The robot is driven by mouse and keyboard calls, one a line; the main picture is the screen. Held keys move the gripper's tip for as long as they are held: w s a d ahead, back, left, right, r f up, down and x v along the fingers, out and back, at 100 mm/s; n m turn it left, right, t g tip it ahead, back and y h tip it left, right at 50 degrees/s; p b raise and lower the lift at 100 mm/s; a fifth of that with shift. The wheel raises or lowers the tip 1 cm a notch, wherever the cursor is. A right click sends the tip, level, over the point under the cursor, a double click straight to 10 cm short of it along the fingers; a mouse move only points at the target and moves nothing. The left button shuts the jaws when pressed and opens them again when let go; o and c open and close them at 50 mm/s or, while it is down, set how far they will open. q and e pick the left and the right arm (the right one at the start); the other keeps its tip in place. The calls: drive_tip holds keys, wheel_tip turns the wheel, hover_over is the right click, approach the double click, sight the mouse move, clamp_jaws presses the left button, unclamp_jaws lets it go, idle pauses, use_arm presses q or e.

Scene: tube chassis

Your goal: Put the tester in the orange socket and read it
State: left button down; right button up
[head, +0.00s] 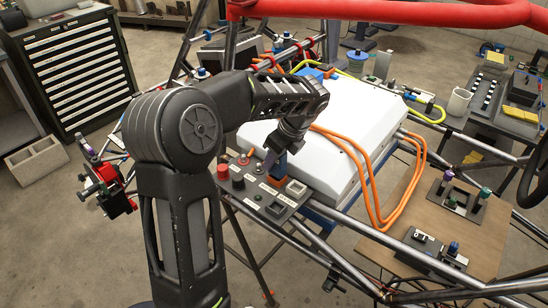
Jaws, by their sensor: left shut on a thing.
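My left gripper (276,158) is above the grey control panel (287,212) beside the white box. It is shut on a small dark blue thing, which looks like the tester (281,170), held upright over the panel's back part. I cannot tell whether the tester's lower end touches the panel or sits in a socket. No reading can be made out on the tester. My right gripper is not in view.
The panel carries a red button (223,171), dark knobs and a pale square frame (296,188). A large white box (335,125) lies behind it, with orange cables (372,190) over its side. Chassis tubes surround the panel. A wooden board (488,240) with tools stands at right.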

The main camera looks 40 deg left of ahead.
use_arm(q)
drive_tip(key=shift+f, duration=0.2)
drive_tip(key=c, duration=1.4)
unclamp_jaws()
drive_tip(key=p+v, duration=0.4)
drive_tip(key=v, duration=0.1)
drive_tip(key=shift+d+r, duration=0.1)
drive_tip(key=shift+r, duration=0.3)
drive_tip(key=p+v, duration=0.4)
drive_tip(key=v, duration=0.1)
drive_tip(key=shift+d, duration=0.15)
